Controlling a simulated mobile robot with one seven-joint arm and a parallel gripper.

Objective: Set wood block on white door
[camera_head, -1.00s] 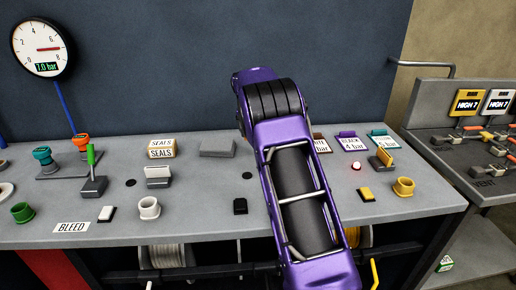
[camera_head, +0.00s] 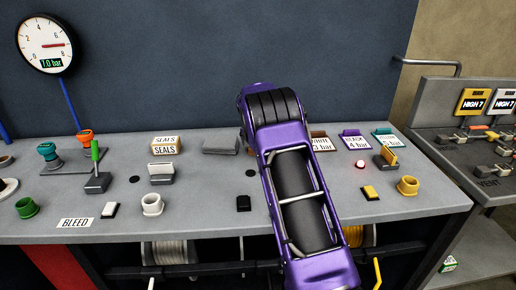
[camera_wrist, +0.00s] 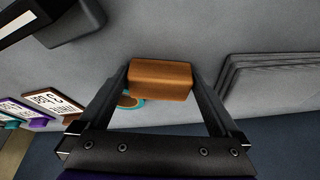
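The wood block (camera_wrist: 161,80), a brown rectangular piece, is between the fingertips of my gripper (camera_wrist: 160,72) in the wrist view. Both fingers lie against its sides, and the gripper looks shut on it, held over the grey bench top. In the head view my purple arm hides the gripper and block. A white upright plate on a grey base (camera_head: 161,172) stands on the left half of the bench; I cannot tell if it is the white door. A teal ring with a brown middle (camera_wrist: 130,101) shows partly behind the block.
The grey bench (camera_head: 200,205) carries a white cup (camera_head: 152,204), a green cup (camera_head: 26,208), a yellow cup (camera_head: 407,186), a green lever (camera_head: 96,165) and a SEALS box (camera_head: 165,147). A low grey block (camera_head: 220,145) stands at the back. The front middle is fairly clear.

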